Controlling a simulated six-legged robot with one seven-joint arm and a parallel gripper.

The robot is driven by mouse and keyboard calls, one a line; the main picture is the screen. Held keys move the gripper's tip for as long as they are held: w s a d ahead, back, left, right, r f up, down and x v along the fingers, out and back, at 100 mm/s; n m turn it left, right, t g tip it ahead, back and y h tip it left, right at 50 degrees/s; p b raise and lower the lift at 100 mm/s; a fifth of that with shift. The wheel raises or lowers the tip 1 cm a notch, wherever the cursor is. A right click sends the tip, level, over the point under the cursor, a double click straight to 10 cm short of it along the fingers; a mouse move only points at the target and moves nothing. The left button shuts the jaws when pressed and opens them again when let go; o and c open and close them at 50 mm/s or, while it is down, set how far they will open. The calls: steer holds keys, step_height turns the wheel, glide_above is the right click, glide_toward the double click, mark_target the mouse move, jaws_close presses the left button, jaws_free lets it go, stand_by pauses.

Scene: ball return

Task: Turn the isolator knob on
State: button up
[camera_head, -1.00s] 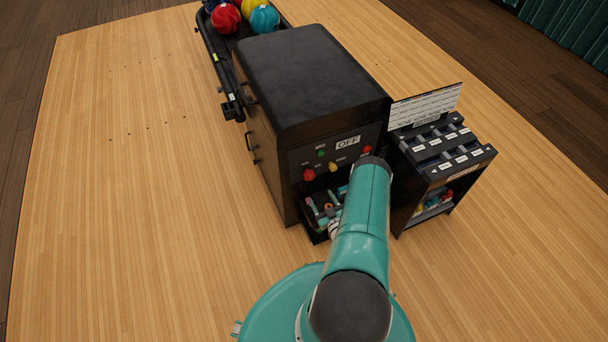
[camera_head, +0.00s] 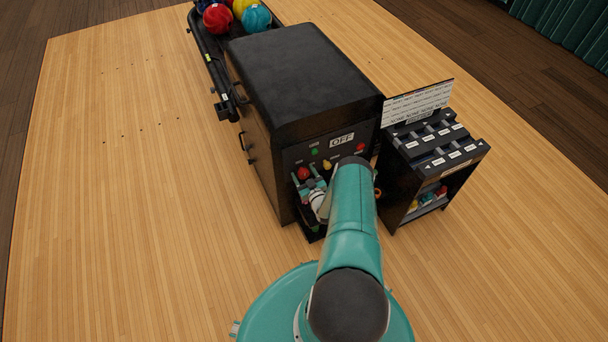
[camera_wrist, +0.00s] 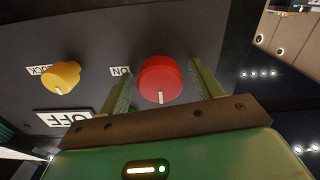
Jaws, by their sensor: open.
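The red knob (camera_wrist: 160,80) is round with a white mark that points down in the wrist view. An ON label (camera_wrist: 120,71) sits beside it. The red knob also shows at the left of the machine's panel in the head view (camera_head: 303,173). My gripper (camera_wrist: 158,88) is open, with one green finger on either side of the red knob. A gap shows at the left finger; I cannot tell whether the right one touches. In the head view my gripper (camera_head: 312,188) is at the panel's lower left, partly behind my arm. A large OFF sign (camera_head: 342,140) is on the panel.
A yellow knob (camera_wrist: 61,76) is beside the red one, with a partly readable label. A small green part (camera_head: 314,151) and another red part (camera_head: 360,147) are on the panel. A dark labelled rack (camera_head: 432,160) stands close at right. Floor at left is clear.

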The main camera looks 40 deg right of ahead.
steer(key=c, duration=1)
steer(key=shift+m, duration=0.4)
steer(key=m, duration=0.3)
steer(key=shift+m, duration=0.3)
steer(key=m, duration=0.4)
steer(key=shift+m, duration=0.3)
steer(key=m, duration=0.4)
steer(key=shift+f+m, duration=0.1)
steer(key=shift+m, duration=2.4)
